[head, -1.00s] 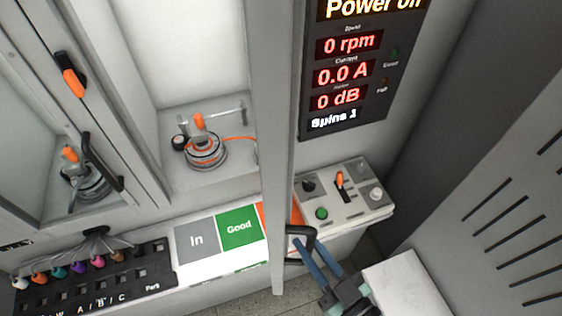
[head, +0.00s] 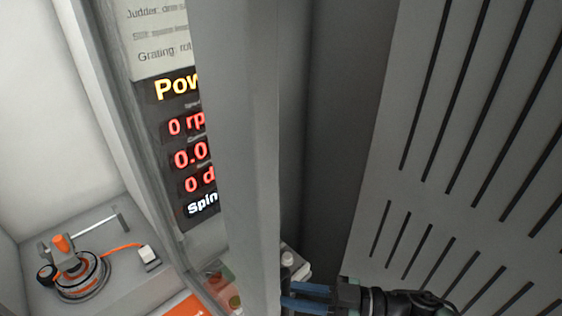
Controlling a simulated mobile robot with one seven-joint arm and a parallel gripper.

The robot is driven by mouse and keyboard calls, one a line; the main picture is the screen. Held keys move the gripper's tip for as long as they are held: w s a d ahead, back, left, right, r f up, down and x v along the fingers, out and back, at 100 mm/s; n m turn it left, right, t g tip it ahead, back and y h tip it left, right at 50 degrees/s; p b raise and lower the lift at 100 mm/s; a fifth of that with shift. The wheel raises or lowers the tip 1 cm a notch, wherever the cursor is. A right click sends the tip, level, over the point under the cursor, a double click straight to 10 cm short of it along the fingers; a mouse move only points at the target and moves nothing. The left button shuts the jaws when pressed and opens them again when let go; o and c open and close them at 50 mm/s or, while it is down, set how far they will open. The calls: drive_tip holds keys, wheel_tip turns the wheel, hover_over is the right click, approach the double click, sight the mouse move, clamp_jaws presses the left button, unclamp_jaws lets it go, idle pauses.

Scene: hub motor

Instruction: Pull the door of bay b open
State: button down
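The bay door (head: 250,150) stands swung out from the bay, its grey frame upright across the middle of the head view. Through its clear pane the display shows partly. The door's handle is hidden. I cannot read a bay letter. My gripper (head: 288,295) is at the bottom centre, against the right side of the door frame. Its blue fingers' tips are hidden by the frame, so I cannot tell whether they hold the handle.
The readout panel (head: 178,150) is partly covered by the door frame. A corner of the control box (head: 294,262) shows just right of the frame. A grey slotted panel (head: 450,130) fills the right side. An orange label (head: 180,306) is at the bottom.

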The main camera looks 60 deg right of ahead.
drive_tip(key=shift+w, duration=0.1)
drive_tip(key=c, duration=0.8)
unclamp_jaws()
drive_tip(key=shift+w, duration=0.1)
drive_tip(key=b+v, duration=0.3)
drive_tip(key=v, duration=1)
drive_tip(key=shift+a, duration=0.1)
